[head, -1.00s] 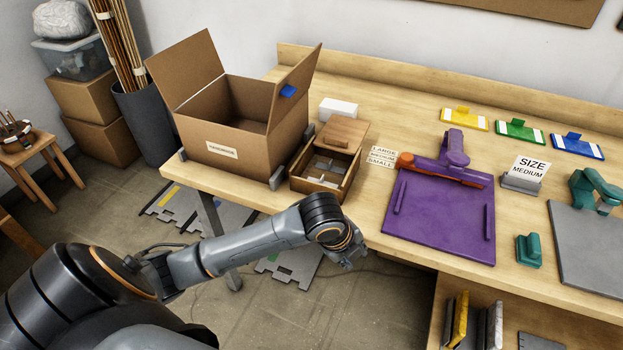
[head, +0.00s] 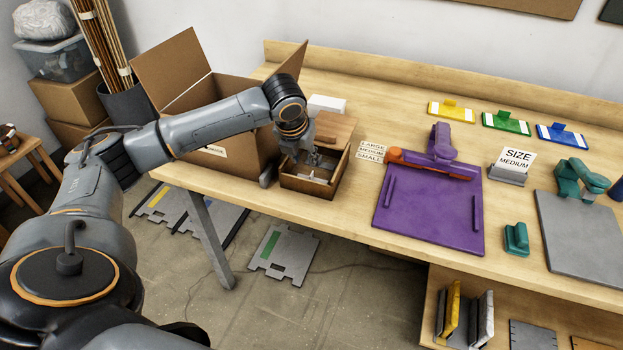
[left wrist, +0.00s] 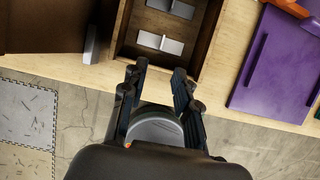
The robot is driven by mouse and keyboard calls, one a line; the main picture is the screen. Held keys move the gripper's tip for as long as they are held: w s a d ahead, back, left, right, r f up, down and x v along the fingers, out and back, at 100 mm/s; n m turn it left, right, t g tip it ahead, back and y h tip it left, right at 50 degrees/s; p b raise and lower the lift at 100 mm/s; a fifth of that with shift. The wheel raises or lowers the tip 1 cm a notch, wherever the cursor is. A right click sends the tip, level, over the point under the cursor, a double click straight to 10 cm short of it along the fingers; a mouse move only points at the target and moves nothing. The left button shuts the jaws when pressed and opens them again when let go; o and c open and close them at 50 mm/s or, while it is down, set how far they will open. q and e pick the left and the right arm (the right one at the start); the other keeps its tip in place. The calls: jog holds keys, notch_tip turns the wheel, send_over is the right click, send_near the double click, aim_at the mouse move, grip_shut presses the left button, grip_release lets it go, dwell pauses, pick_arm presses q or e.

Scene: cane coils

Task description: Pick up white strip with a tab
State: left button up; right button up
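A small wooden box (head: 303,189) stands near the table's front left edge, its wooden lid (head: 336,128) slid partly back. In the left wrist view the box lies ahead of the gripper, and a white strip with a tab (left wrist: 160,43) rests on its floor. My right gripper is out of view.
An open cardboard box (head: 225,120) stands close on the left. A white block (head: 326,104) is behind the wooden box. To the right are size labels (head: 372,151) and a purple board (head: 428,210) with an orange-handled bar.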

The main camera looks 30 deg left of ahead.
pick_arm(q)
send_near(312, 177)
jog(key=x, duration=0.2)
jog(key=shift+a+f, duration=0.2)
jog(key=shift+f, duration=0.1)
jog(key=shift+w+p+x, duration=0.15)
jog(key=shift+p+x, duration=0.25)
jog(key=shift+x, duration=0.95)
jog(key=shift+w+p+x, duration=0.1)
jog(key=shift+p+x, duration=0.25)
jog(key=shift+x, duration=1)
jog(key=shift+r, duration=0.1)
jog(key=shift+c, duration=0.4)
grip_shut()
